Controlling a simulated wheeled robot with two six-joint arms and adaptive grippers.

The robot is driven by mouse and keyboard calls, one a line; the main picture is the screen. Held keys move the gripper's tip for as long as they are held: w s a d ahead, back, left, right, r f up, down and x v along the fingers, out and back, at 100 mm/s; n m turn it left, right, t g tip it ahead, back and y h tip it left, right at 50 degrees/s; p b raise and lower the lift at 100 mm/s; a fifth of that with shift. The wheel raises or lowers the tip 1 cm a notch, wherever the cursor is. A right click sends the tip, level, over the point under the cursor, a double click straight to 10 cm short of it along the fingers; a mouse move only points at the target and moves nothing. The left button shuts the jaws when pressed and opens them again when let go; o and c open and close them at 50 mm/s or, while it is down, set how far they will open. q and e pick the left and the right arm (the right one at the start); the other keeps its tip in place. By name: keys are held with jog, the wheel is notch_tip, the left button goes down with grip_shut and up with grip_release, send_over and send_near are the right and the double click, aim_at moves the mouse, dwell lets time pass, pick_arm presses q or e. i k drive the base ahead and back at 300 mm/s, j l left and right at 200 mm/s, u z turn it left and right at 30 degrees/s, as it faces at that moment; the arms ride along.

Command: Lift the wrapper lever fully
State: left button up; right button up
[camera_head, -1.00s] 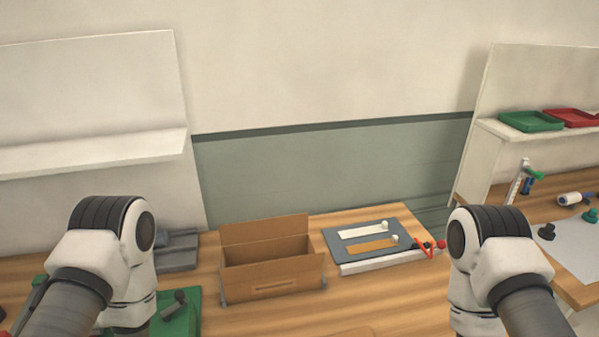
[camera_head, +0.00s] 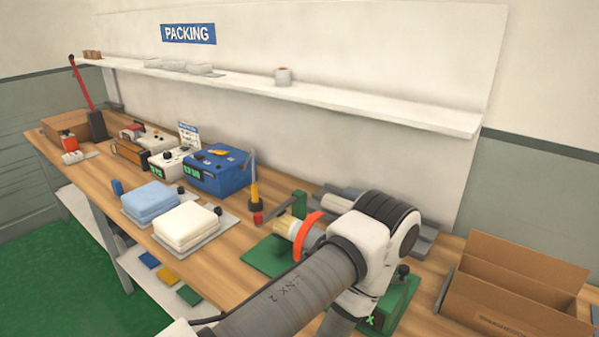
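A long red lever (camera_head: 83,85) with a dark knob stands tilted from a black base (camera_head: 97,125) at the table's far left end. A green machine (camera_head: 270,255) with an orange ring (camera_head: 308,232) and a pale roll (camera_head: 288,228) sits behind my arm. A short black-knobbed lever (camera_head: 403,272) shows on its right part. I cannot tell for certain which lever is the wrapper's. My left arm crosses in front of the green machine and hides part of it. Neither gripper shows in the view.
White (camera_head: 187,225) and blue (camera_head: 150,200) folded stacks lie on the wooden table, near a blue device (camera_head: 216,172) and white devices (camera_head: 170,163). An open cardboard box (camera_head: 515,285) stands at right. A white shelf (camera_head: 300,95) runs above, under a PACKING sign (camera_head: 188,34).

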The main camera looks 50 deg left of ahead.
aim_at(260, 220)
jog(key=u, duration=1.7)
